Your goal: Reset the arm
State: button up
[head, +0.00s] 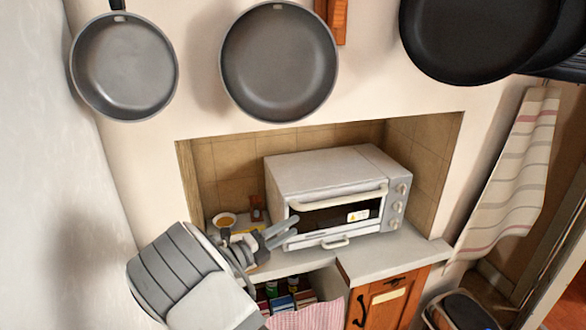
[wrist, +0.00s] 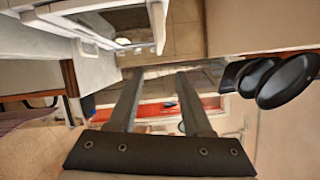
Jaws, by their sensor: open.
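My gripper (head: 291,228) is at the end of my arm, left of centre in the head view. It hangs over the counter at the front left of a white toaster oven (head: 322,172). Its two fingers point right, toward the oven's lower front corner; I cannot tell the exact gap to the oven. In the wrist view, the two dark fingers (wrist: 155,88) stand well apart with nothing between them. Part of the oven (wrist: 55,35) shows at the upper left there.
The oven stands on a counter (head: 385,257) inside a tiled niche. Below are an open compartment with small packages (head: 285,300) and a wooden cabinet door (head: 385,298). Several pans (head: 279,62) hang above. A striped towel (head: 513,175) hangs at right. A white wall (head: 40,170) is close on the left.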

jog(key=s+d+r+m+g+y, duration=0.35)
jog(key=s+d+m+g, duration=0.2)
jog(key=d+m, duration=0.4)
jog(key=s+d+r+m+g+y, duration=0.2)
jog(key=s+d+r+m+g, duration=0.3)
jog(key=s+d+m, duration=0.4)
jog(key=s+a+r+m+t+y, duration=0.1)
jog(key=s+r+m+t+y, duration=0.1)
jog(key=s+m, duration=0.7)
jog(key=s+a+r+m+t+y, duration=0.1)
jog(key=s+r+m+y, duration=0.3)
jog(key=m, duration=1)
jog(key=shift+s+r+t+y, duration=0.35)
jog(key=shift+s+t+y, duration=0.3)
jog(key=shift+s+y, duration=1.4)
jog(key=shift+s+h, duration=0.6)
